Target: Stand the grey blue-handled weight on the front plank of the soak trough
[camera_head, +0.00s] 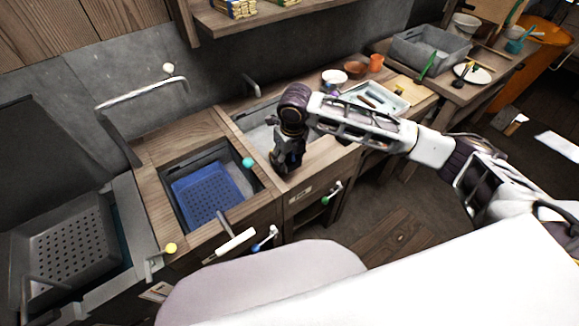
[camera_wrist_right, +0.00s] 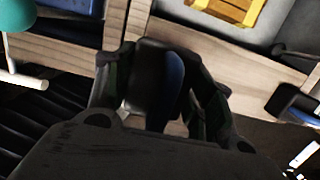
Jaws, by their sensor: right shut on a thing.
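My right gripper (camera_head: 286,166) points down over the wooden front edge of a sunken basin (camera_head: 259,139), which looks like the soak trough. Its front plank (camera_head: 325,155) runs to the right of the gripper. In the right wrist view the gripper (camera_wrist_right: 160,105) is shut on a dark grey piece with a blue strip, which looks like the weight (camera_wrist_right: 175,78). The fingers hide most of it, and I cannot tell whether it touches the plank (camera_wrist_right: 190,45). My left gripper is not in view.
Left of the gripper, a second basin holds a blue perforated basket (camera_head: 203,192); a lever with a teal knob (camera_head: 247,162) stands close by. A tap (camera_head: 251,85) rises behind. A tray of tools (camera_head: 375,97) and a grey tub (camera_head: 430,52) are on the right.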

